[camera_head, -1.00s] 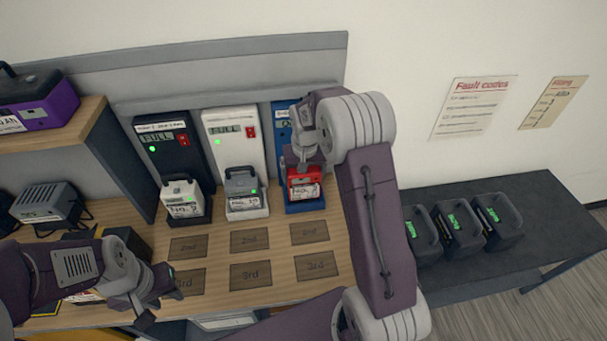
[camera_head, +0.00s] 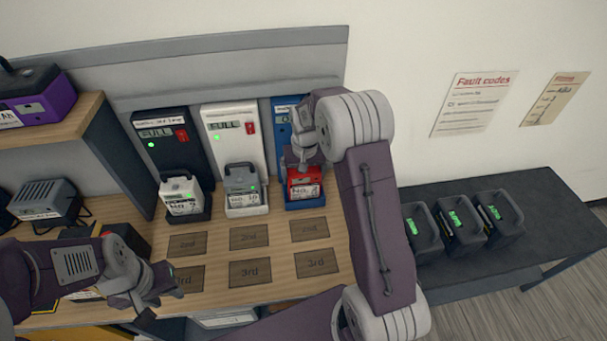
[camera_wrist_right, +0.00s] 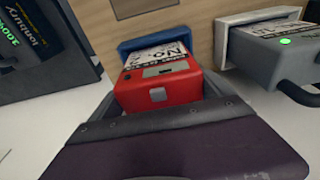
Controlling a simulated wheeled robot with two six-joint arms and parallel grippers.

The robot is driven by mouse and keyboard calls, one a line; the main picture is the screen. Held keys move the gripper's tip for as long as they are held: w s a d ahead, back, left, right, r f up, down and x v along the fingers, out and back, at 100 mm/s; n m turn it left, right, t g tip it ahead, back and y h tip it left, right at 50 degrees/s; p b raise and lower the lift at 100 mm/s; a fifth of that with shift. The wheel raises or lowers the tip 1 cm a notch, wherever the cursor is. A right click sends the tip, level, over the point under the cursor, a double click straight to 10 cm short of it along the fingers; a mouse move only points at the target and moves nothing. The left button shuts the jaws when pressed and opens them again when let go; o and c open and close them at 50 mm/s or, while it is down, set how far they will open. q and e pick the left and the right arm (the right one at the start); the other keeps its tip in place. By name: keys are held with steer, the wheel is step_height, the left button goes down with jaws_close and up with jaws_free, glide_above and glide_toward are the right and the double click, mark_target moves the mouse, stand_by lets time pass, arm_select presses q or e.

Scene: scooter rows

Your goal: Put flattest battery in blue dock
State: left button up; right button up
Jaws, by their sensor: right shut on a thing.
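The blue dock (camera_head: 305,204) is the rightmost of the chargers along the back of the bench. A red battery (camera_head: 304,190) with a white label reading No. and an unclear digit sits at its base. My right gripper (camera_head: 302,163) is shut on the top of the red battery and hides part of the dock's upper face. In the right wrist view the red battery (camera_wrist_right: 158,88) lies between my fingers (camera_wrist_right: 160,98), with the blue dock's rim (camera_wrist_right: 150,40) behind it. My left gripper (camera_head: 160,299) is low at the left, its fingers apart and empty.
A white battery (camera_head: 181,205) sits in the black charger (camera_head: 160,150), a grey one (camera_head: 242,202) in the white charger (camera_head: 233,150). Marked 2nd and 3rd spots (camera_head: 250,272) lie bare in front. Several dark batteries (camera_head: 460,235) stand on the dark right table (camera_head: 510,265).

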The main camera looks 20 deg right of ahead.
steer(key=shift+w+f, duration=0.1)
steer(key=shift+f, duration=0.05)
steer(key=o, duration=1.8)
steer(key=shift+s, duration=0.2)
steer(key=r, duration=0.3)
steer(key=s+r, duration=0.1)
steer(key=r, duration=0.5)
steer(key=shift+s+a, duration=0.15)
steer(key=shift+a, duration=0.05)
step_height(320, 180, up, 9)
steer(key=s+p, duration=0.1)
steer(key=p, duration=0.7)
steer(key=shift+s+a, duration=0.2)
